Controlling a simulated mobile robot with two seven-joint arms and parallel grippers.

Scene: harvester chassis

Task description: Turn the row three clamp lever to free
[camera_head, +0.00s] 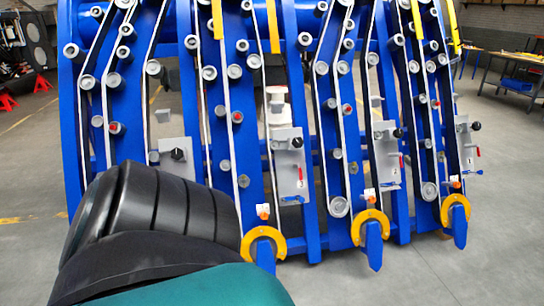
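The blue harvester chassis (308,200) has several upright rows of belts and rollers. Grey panels sit low on the rows. The second panel from the left (290,160) has a similar knob (297,142) and red lever (300,177). The rightmost panel (464,145) also has a red lever (478,151). I cannot tell from the picture which row is numbered three, or which part is its clamp lever. Neither gripper is in view.
Yellow-orange open rings (265,231) stand at the feet of several rows. A black ribbed shape (150,210) close to the camera hides the lower left. A workbench (515,70) with a blue bin stands at the far right. Grey floor (480,260) is clear at the lower right.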

